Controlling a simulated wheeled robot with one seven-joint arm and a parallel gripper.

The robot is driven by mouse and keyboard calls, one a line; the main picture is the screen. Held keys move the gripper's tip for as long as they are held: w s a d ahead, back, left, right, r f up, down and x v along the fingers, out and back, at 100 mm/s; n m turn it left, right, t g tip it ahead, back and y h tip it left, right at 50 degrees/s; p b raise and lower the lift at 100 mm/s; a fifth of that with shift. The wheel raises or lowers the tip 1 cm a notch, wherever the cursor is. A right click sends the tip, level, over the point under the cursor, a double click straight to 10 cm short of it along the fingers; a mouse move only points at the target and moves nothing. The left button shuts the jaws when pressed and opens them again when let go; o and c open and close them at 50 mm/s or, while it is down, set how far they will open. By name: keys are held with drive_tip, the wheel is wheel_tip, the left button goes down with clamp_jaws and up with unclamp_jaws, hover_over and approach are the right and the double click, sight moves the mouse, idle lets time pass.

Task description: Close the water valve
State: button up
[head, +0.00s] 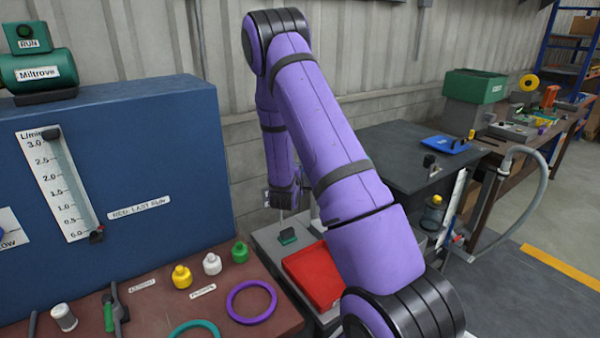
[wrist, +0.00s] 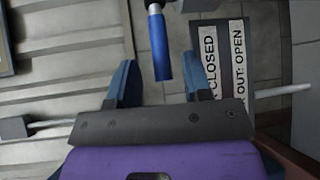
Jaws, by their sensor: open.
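In the wrist view a blue lever handle (wrist: 160,45), apparently the valve's, comes down from a metal stem at the top edge. Beside it on the right is a label plate (wrist: 237,62) with two strips, one ending in "CLOSED", the other reading "OUT: OPEN"; their left ends are partly covered. My gripper (wrist: 158,72) is open, and the handle's free end shows between its two fingers, with a gap on each side. Whether the handle lies at fingertip depth I cannot tell. In the head view my arm hides most of this area.
A dark blue panel (head: 120,150) stands on the left, above a brown bench (head: 230,325) with bottles and rings. A red tray (head: 313,275) lies below my wrist. A grey cabinet (head: 405,150) and a grey hose (head: 535,185) are on the right. Corrugated wall is behind.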

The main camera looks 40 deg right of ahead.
drive_tip(key=f+v, duration=0.1)
drive_tip(key=v, duration=0.5)
drive_tip(key=shift+s+a+r, duration=0.25)
drive_tip(key=shift+a+r, duration=0.1)
drive_tip(key=shift+r, duration=0.2)
drive_tip(key=s+a+r+m+y, duration=0.3)
drive_tip(key=a+r+m+y, duration=0.2)
drive_tip(key=a+r+y, duration=1.05)
drive_tip(key=s+a+r+m+g, duration=0.1)
drive_tip(key=s+a+r, duration=0.2)
drive_tip(key=s, duration=0.5)
drive_tip(key=s+a+r+m+g+h, duration=0.1)
drive_tip(key=s+a+r, duration=0.3)
drive_tip(key=s, duration=0.4)
drive_tip(key=s+a+r+m+g+h, duration=0.1)
drive_tip(key=s+a+r, duration=0.2)
drive_tip(key=s, duration=0.6)
drive_tip(key=shift+a+r+g, duration=0.4)
drive_tip(key=shift+r, duration=0.45)
